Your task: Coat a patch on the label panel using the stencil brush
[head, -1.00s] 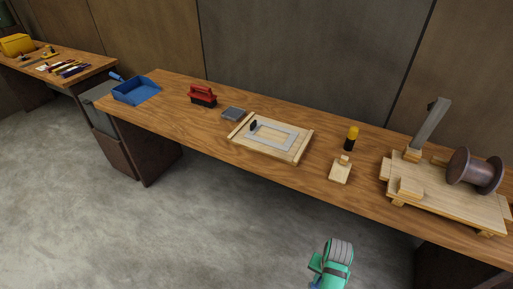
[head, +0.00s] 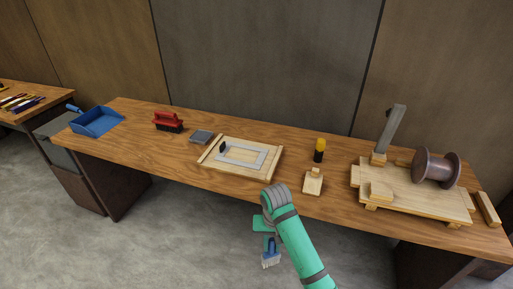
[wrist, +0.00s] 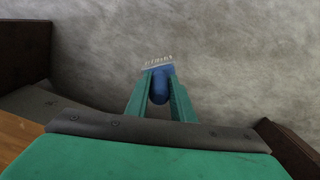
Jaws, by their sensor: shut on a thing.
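My gripper (head: 269,240) is shut on a blue-handled brush with pale bristles, the stencil brush (head: 270,259). It holds the brush in front of the bench, over the floor, with the bristles pointing down in the head view. In the wrist view the brush (wrist: 159,80) sits between my green fingers (wrist: 160,95), its bristles beyond the fingertips. A wooden board (head: 263,171) lies mid-bench, with a grey rectangular frame (head: 259,155) on it and a small black knob at the frame's left. I cannot tell for certain which surface is the label panel.
On the bench (head: 186,179) are a blue dustpan-like tray (head: 97,121), a red-handled brush (head: 167,121), a grey block (head: 201,137), a yellow-black bottle (head: 320,150), a wooden block (head: 313,182), and a wooden stand (head: 430,205) with a dark reel (head: 435,168).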

